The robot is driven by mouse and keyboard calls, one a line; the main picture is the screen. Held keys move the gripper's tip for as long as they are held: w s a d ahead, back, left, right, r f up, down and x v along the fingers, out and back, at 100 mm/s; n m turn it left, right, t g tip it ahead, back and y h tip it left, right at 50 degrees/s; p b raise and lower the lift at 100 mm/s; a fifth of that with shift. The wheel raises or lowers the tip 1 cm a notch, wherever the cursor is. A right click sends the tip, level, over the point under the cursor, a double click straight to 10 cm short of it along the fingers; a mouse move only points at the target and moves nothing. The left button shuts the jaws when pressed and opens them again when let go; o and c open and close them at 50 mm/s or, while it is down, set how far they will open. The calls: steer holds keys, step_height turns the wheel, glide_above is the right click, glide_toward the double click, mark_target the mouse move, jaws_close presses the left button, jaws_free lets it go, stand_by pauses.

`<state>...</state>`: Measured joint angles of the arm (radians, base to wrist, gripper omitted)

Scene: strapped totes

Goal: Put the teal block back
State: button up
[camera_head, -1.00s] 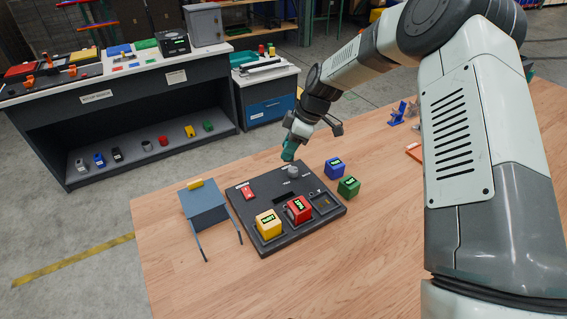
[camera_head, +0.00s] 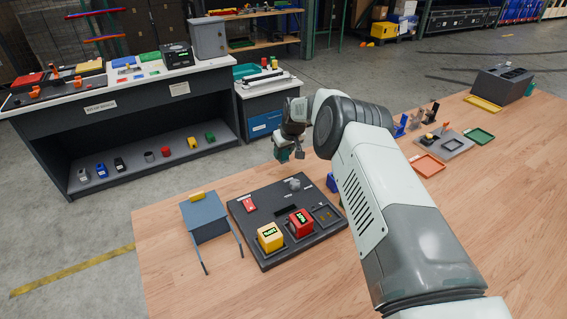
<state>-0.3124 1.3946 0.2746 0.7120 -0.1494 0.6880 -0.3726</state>
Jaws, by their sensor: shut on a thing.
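My gripper (camera_head: 290,153) is up beyond the far edge of the dark board, at the wooden table's far side. It is shut on the teal block (camera_head: 283,155), which shows as a small teal patch below the wrist. The block looks clear of the board. The dark board (camera_head: 283,255) holds a yellow block (camera_head: 270,237) and a red block (camera_head: 301,223) in its front recesses. A recess to the right of the red block looks empty.
A blue block (camera_head: 332,182) is partly hidden by my arm. A blue-grey stand (camera_head: 205,217) is left of the board. Trays (camera_head: 429,166) and a grey box (camera_head: 502,84) are at the table's right. A shelved bench stands behind at left.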

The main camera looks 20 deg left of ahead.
mark_target(283, 161)
steer(key=shift+f, duration=2.2)
steer(key=shift+f, duration=0.2)
steer(key=o, duration=1)
steer(key=shift+r, duration=0.1)
